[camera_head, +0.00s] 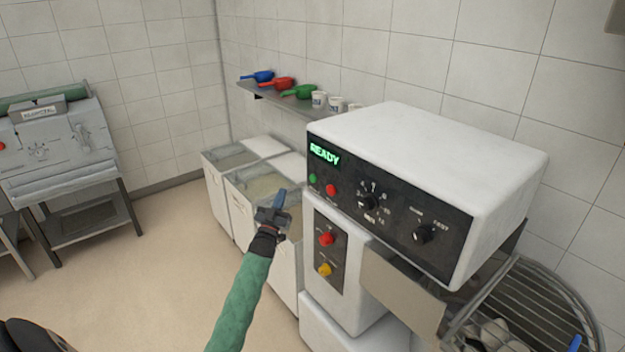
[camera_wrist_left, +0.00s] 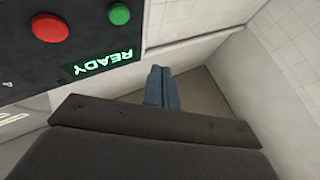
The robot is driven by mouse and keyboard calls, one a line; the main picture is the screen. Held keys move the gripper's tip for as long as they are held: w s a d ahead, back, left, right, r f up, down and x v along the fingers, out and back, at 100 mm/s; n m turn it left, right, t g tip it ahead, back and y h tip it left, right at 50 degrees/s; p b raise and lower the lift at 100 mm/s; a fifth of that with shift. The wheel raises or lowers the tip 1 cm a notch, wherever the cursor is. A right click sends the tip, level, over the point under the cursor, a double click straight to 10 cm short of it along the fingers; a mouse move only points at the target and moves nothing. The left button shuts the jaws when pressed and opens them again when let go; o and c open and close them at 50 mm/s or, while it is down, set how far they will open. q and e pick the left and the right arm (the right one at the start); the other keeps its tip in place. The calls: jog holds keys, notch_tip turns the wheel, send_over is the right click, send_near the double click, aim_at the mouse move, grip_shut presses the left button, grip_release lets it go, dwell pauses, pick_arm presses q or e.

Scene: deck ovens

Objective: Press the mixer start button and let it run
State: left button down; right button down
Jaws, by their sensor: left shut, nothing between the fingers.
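The mixer (camera_head: 440,160) stands at the right with a white head and a black control panel. Its display (camera_head: 325,153) reads READY in green. Below the display are a green button (camera_head: 313,178) and a red button (camera_head: 331,190). In the left wrist view the green button (camera_wrist_left: 119,14), red button (camera_wrist_left: 48,27) and the display (camera_wrist_left: 103,62) appear upside down. My left gripper (camera_head: 280,198) is shut and empty, left of the panel and apart from the buttons. Its blue fingertips also show in the left wrist view (camera_wrist_left: 161,88). My right gripper is not in view.
A lower panel has a red button (camera_head: 326,239) and a yellow button (camera_head: 324,269). A wire guard (camera_head: 530,305) is at the lower right. White ingredient bins (camera_head: 215,190) stand behind my left gripper. A shelf (camera_head: 290,103) holds scoops and cups.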

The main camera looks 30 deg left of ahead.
aim_at(313, 178)
pick_arm(q)
jog(key=shift+s+d+r+t+h, duration=0.3)
jog(key=shift+r+t, duration=0.2)
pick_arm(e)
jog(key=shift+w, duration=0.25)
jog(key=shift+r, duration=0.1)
